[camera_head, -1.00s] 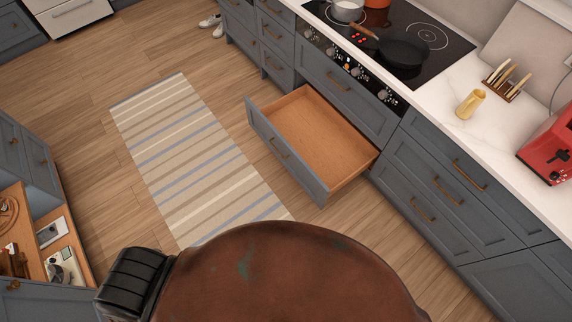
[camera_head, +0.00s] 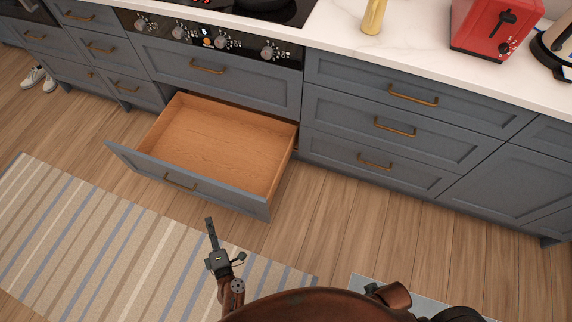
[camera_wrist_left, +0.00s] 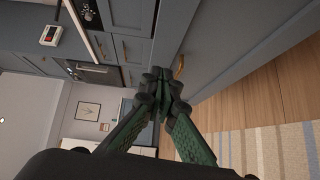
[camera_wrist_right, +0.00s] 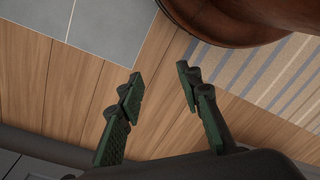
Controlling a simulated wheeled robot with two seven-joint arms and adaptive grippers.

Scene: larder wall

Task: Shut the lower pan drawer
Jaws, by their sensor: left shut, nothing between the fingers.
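The lower pan drawer (camera_head: 190,180) under the hob is pulled well out. Its wooden inside is empty, and its grey-blue front has a brass handle (camera_head: 180,182). My left gripper (camera_head: 210,226) is in front of the drawer, near the right half of its front and apart from it in the head view. In the left wrist view the left gripper (camera_wrist_left: 166,72) is shut and empty, with a brass handle (camera_wrist_left: 180,67) just beyond the fingertips. My right gripper (camera_wrist_right: 159,76) is open and empty above the floor in the right wrist view; the head view does not show it clearly.
A closed upper drawer (camera_head: 215,75) sits above the open one. Closed drawers (camera_head: 375,140) stand to the right. A striped rug (camera_head: 90,240) lies in front. The worktop carries a red toaster (camera_head: 490,30) and a yellow item (camera_head: 374,16). Bare floor (camera_head: 330,220) lies right of the drawer.

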